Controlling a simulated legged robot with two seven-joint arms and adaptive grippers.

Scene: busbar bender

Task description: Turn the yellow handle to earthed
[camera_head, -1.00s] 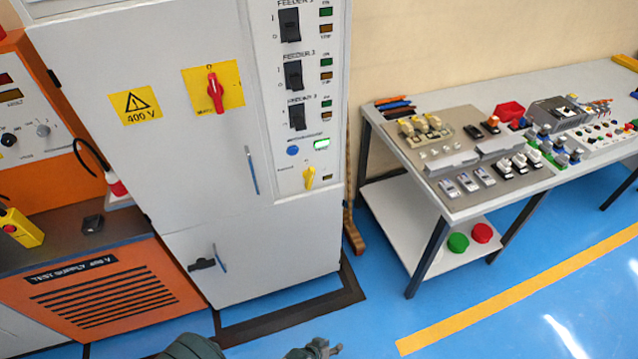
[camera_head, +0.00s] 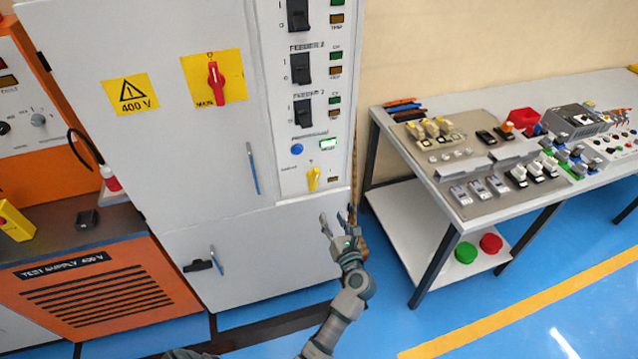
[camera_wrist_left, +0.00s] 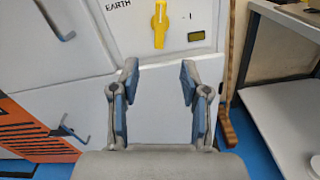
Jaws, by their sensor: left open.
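The yellow handle (camera_head: 313,179) is on the lower part of the grey cabinet's control strip, below the green-lit indicator. It points roughly up and down. It also shows in the left wrist view (camera_wrist_left: 159,25), upright, with the word EARTH to its left and an "I" mark to its right. My left gripper (camera_head: 337,217) is open and empty, in front of the cabinet, below and a little right of the handle in the head view. In the left wrist view its two fingers (camera_wrist_left: 157,75) are spread apart below the handle, not touching it. My right gripper is not in view.
The grey cabinet (camera_head: 190,130) also carries a red main switch (camera_head: 215,84), black feeder switches (camera_head: 302,68) and a blue button (camera_head: 297,149). A workbench (camera_head: 450,205) with several parts stands at right. An orange test supply (camera_head: 90,300) stands at left.

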